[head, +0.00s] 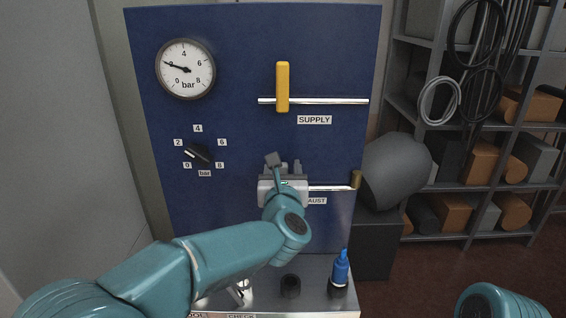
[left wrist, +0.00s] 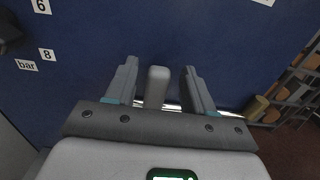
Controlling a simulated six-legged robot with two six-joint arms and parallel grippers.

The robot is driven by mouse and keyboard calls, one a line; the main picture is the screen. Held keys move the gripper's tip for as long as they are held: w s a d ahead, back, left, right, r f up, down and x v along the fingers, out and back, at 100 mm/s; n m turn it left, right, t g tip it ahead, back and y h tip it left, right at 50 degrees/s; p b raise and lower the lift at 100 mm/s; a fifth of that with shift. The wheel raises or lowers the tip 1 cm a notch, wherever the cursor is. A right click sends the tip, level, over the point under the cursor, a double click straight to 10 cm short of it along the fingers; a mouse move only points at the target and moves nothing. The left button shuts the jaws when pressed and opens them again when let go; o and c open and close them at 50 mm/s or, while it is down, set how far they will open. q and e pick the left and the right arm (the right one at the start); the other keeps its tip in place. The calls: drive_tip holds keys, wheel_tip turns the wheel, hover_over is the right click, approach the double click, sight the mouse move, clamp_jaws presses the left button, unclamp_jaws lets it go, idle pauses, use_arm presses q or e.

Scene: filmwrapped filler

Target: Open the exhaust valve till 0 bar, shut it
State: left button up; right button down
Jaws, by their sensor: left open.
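The blue panel (head: 235,130) carries a round gauge (head: 186,68); its needle points left, near where 2 bar lies. My left gripper (head: 284,163) is in front of the exhaust pipe (head: 330,188) and partly covers the EXHAUST label (head: 317,201). In the left wrist view my left gripper (left wrist: 159,70) is open, with a grey valve handle (left wrist: 158,85) standing between its fingers, gaps on both sides. The gripper body hides the handle's lower part. My right gripper is not in view.
Above is the yellow supply handle (head: 282,87), upright across its pipe. A black knob (head: 198,154) sits left. A large grey rounded body (head: 397,170) stands right of the exhaust pipe. A blue bottle (head: 341,268) stands on the ledge. Shelves (head: 470,130) fill the right.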

use_arm(q)
drive_tip(key=shift+w+a, duration=0.1)
drive_tip(key=shift+w, duration=0.05)
clamp_jaws()
